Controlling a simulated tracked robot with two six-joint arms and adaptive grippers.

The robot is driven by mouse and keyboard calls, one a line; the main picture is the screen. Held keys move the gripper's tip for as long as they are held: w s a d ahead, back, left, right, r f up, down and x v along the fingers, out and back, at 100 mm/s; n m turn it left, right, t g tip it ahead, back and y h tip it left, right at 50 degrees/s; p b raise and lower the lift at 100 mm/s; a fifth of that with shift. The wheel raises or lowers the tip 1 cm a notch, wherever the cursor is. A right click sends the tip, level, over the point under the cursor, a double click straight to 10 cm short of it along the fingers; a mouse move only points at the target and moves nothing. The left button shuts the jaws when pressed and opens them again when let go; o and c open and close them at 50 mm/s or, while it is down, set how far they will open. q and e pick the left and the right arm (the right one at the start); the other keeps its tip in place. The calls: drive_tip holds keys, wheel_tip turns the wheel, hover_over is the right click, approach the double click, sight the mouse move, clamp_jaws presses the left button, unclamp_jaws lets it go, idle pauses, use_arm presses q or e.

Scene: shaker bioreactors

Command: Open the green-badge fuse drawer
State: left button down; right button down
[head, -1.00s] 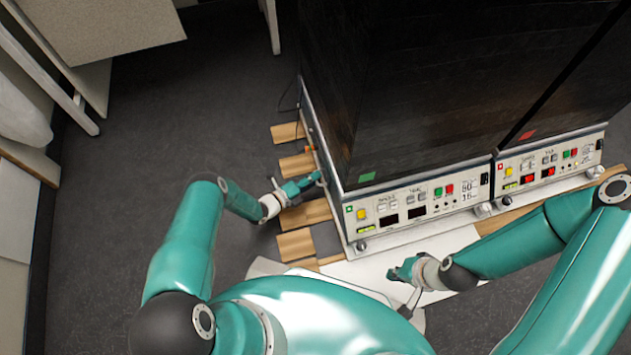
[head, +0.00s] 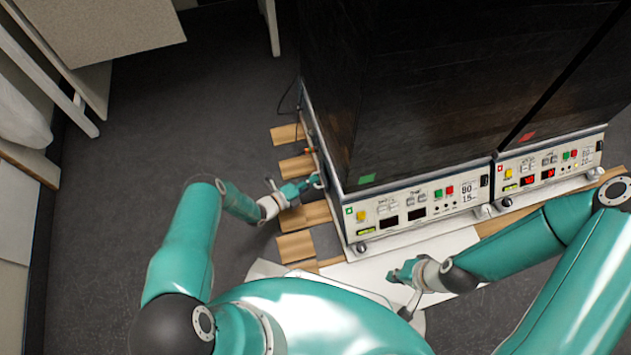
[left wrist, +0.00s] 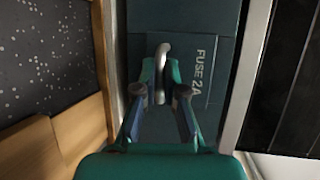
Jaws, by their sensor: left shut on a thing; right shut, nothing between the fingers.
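The bioreactor with the green badge (head: 367,178) stands at the centre right in the head view. My left gripper (head: 314,182) is at its left side wall. In the left wrist view a dark fuse drawer front (left wrist: 205,45) is marked "FUSE 2A". It carries a pale handle (left wrist: 162,56), and my left gripper (left wrist: 160,78) is shut on this handle. The head view does not show clearly how far the drawer stands out of the wall. My right gripper (head: 398,273) is shut and empty, in front of the unit's control panel (head: 420,206).
A second bioreactor with a red badge (head: 527,136) stands to the right. Wooden slats (head: 296,246) stick out under the left side of the unit, below my left gripper. A cable (head: 290,102) hangs near the back left corner. Open dark floor (head: 190,110) lies to the left.

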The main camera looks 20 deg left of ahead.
use_arm(q)
drive_tip(key=s+a, duration=0.1)
drive_tip(key=a, duration=0.1)
drive_tip(key=s+a, duration=0.1)
drive_tip(key=a, duration=0.1)
drive_tip(key=s+a, duration=0.2)
drive_tip(key=shift+f, duration=0.1)
drive_tip(key=c, duration=1.2)
unclamp_jaws()
drive_tip(key=shift+c, duration=0.2)
